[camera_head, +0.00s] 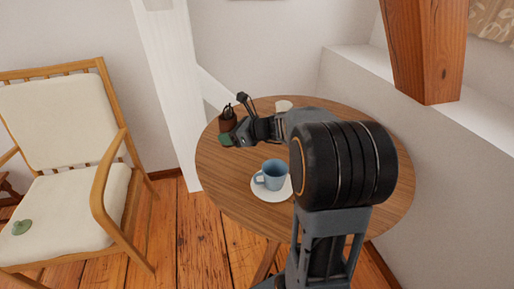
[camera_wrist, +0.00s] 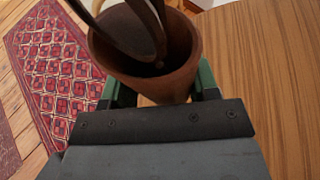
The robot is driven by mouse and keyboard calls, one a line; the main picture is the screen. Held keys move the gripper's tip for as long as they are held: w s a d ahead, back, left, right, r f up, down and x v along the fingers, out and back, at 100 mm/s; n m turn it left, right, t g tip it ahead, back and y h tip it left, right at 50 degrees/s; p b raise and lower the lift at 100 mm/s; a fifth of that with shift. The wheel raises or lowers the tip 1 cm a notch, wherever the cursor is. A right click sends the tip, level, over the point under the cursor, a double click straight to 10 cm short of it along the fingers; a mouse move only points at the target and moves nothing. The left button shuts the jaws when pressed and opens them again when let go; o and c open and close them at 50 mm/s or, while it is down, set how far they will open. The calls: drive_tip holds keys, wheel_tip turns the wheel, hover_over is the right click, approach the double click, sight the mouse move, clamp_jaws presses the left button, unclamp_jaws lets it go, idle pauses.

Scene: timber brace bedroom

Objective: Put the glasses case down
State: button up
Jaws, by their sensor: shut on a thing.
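The glasses case (camera_head: 228,123) is a brown, open-topped cup with dark-framed glasses standing in it. In the head view it is at the far left edge of the round wooden table (camera_head: 225,175). My gripper (camera_head: 226,138) has green fingers and is shut on the case. In the wrist view the case (camera_wrist: 185,65) is upright between the two green fingers of my gripper (camera_wrist: 162,90), with part of the glasses (camera_wrist: 128,35) inside. The underside of the case is hidden, so I cannot tell whether it touches the tabletop.
A blue mug (camera_head: 271,176) stands on a white saucer (camera_head: 268,194) near the table's middle. A small white object (camera_head: 284,105) is at the back. A white post (camera_head: 172,90) rises beside the table. A cushioned chair (camera_head: 70,205) stands left. The table's front left is clear.

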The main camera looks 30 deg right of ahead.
drive_tip(key=d+f, duration=0.2)
drive_tip(key=w+d+f+b, duration=0.1)
drive_tip(key=d+f, duration=0.1)
drive_tip(key=w+d+f, duration=0.1)
drive_tip(key=d+f, duration=0.1)
drive_tip(key=d, duration=0.1)
drive_tip(key=shift+f+b, duration=0.25)
drive_tip(key=shift+b, duration=0.15)
drive_tip(key=shift+d+f, duration=0.25)
drive_tip(key=shift+f, duration=0.05)
drive_tip(key=shift+d+f+b, duration=0.1)
drive_tip(key=shift+f+b, duration=0.55)
drive_tip(key=shift+f, duration=0.95)
drive_tip(key=shift+f, duration=0.2)
drive_tip(key=o, duration=0.9)
